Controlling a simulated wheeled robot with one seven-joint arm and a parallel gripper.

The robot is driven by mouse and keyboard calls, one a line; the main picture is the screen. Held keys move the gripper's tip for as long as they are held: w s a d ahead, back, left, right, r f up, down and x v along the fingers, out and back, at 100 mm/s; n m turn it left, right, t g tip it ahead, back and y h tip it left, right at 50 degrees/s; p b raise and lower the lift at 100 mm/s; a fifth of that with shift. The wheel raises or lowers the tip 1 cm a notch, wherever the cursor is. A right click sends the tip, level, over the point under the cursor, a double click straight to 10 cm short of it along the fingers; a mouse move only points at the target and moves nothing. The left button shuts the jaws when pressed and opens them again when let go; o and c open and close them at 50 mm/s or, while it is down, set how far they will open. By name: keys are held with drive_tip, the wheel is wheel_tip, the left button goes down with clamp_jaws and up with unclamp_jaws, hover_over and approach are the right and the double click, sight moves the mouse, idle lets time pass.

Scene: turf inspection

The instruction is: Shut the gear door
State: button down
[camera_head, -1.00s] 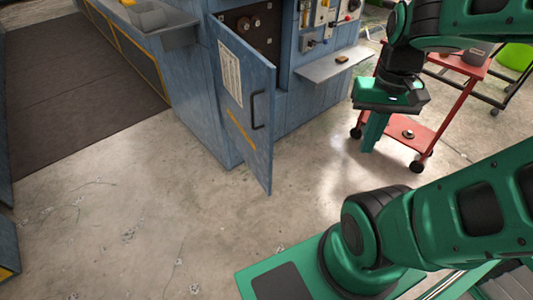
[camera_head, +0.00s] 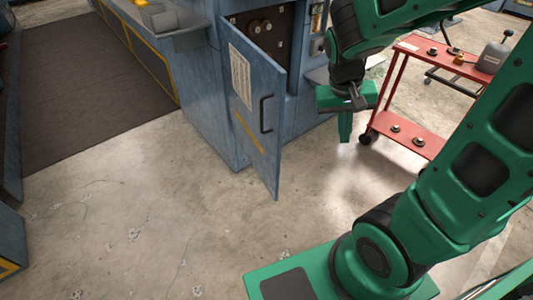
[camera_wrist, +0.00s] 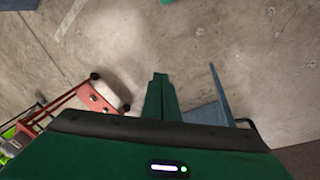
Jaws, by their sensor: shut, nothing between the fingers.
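The gear door (camera_head: 254,115) is a blue panel with a white paper sheet, a yellow stripe and a dark handle (camera_head: 266,114). It stands open, swung out from the blue machine, with dark gears (camera_head: 258,27) showing in the opening behind it. My gripper (camera_head: 345,138) hangs to the right of the door, pointing down with its green fingers together and empty. A gap shows between it and the door. In the wrist view my gripper (camera_wrist: 161,80) is shut, and the door's edge (camera_wrist: 221,97) and handle (camera_wrist: 248,123) show to its right.
A red cart (camera_head: 418,139) with small parts on its shelves stands to the right of my gripper. The machine's grey ledge (camera_head: 318,76) is behind my gripper. Concrete floor (camera_head: 140,200) in front of the door is clear. A dark mat (camera_head: 75,90) lies at the left.

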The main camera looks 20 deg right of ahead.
drive_tip(key=w+a+f+n+t+h, duration=0.1)
drive_tip(key=w+a+f+n+t, duration=0.1)
drive_tip(key=w+a+f, duration=0.45)
drive_tip(key=w+a+f+n+t+h, duration=0.1)
drive_tip(key=w+a+f, duration=0.2)
drive_tip(key=a, duration=0.6)
drive_tip(key=w+a+f+n+t, duration=0.2)
drive_tip(key=w+a+f, duration=0.25)
drive_tip(key=a, duration=0.25)
approach(270, 155)
wheel_tip(270, 155, down, 4)
drive_tip(key=w, duration=0.1)
drive_tip(key=shift+w+d+r, duration=0.2)
drive_tip(key=shift+d+r, duration=0.05)
drive_tip(key=shift+d, duration=0.45)
